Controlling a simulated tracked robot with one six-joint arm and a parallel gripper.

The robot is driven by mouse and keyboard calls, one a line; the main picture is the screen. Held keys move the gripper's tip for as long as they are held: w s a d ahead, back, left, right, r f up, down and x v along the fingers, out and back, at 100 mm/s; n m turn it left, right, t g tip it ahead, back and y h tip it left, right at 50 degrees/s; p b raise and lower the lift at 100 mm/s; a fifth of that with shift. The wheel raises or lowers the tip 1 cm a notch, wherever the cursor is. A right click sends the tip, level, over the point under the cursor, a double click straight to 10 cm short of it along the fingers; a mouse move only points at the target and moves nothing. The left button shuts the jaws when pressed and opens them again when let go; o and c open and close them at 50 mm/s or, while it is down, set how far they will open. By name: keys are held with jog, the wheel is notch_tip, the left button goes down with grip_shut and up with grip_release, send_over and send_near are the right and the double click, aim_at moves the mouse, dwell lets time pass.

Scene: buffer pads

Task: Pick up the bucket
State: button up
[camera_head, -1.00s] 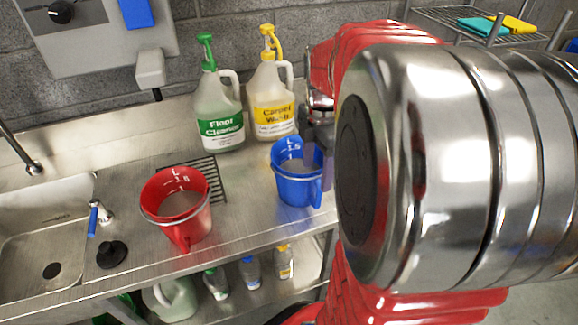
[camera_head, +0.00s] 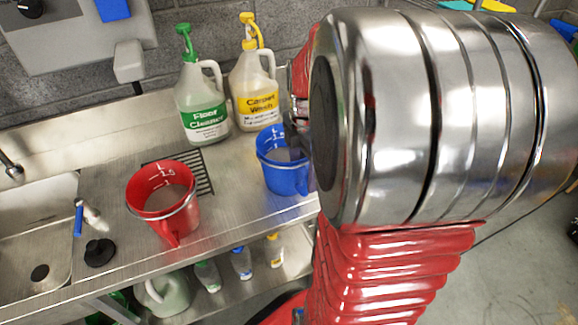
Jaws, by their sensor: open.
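A blue bucket (camera_head: 284,176) with white measuring marks stands upright on the steel counter, right of the middle. A red bucket (camera_head: 164,214) with similar marks and a wire handle stands to its left, nearer the counter's front edge. My gripper (camera_head: 298,142) is at the right rim of the blue bucket, mostly hidden behind my large chrome arm joint. It is open; I cannot tell whether a finger reaches inside the bucket or touches it. The right side of the blue bucket is hidden by my arm.
Floor Cleaner (camera_head: 202,105) and Carpet Wash (camera_head: 256,95) jugs stand behind the blue bucket. A sink (camera_head: 30,235) and a black plunger (camera_head: 99,252) are at left. Several bottles stand on the lower shelf (camera_head: 215,295).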

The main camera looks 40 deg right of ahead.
grip_shut()
dwell(0.6)
